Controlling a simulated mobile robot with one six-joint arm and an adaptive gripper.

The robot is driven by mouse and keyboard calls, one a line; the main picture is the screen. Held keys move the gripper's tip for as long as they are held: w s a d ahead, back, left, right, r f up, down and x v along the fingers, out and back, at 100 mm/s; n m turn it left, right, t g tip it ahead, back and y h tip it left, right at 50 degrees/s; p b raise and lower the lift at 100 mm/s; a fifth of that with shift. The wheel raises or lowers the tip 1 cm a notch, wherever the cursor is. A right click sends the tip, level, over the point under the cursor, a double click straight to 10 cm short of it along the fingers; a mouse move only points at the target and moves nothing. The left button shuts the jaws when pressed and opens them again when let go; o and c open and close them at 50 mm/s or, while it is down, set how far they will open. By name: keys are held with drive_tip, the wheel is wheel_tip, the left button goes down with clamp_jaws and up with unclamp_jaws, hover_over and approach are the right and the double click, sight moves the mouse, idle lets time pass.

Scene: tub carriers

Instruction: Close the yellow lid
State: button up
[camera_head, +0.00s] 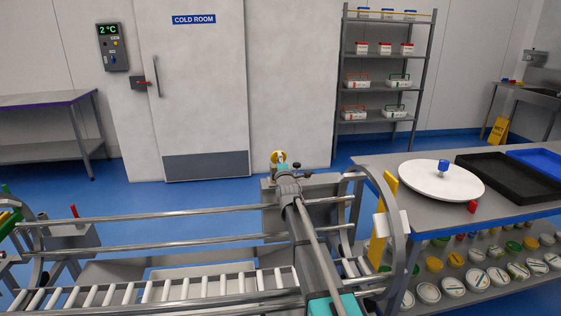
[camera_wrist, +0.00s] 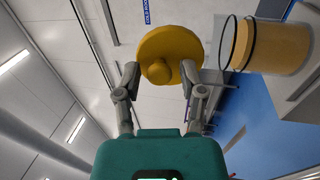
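The yellow lid (camera_wrist: 170,42) is a round disc with a knob on its face in the wrist view, just beyond my fingertips. In the head view a small yellow round shape (camera_head: 277,156) shows at the far end of my arm. My gripper (camera_wrist: 160,76) has its two fingers spread apart, with the knob between them in the picture; no clear grip on the lid shows. In the head view my gripper (camera_head: 282,166) is small and partly hidden. A yellow cylindrical body (camera_wrist: 274,46) with a dark hoop is right of the lid in the wrist view; its link to the lid is unclear.
A roller conveyor (camera_head: 150,292) with metal rails lies below my arm. At right, a bench (camera_head: 405,212) holds a white round disc (camera_head: 441,180) and a black tray (camera_head: 510,177); several tubs fill its lower shelf. Blue floor (camera_head: 180,200) is open toward the cold room door (camera_head: 200,90).

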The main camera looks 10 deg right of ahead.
clamp_jaws()
drive_tip(key=shift+r, duration=0.1)
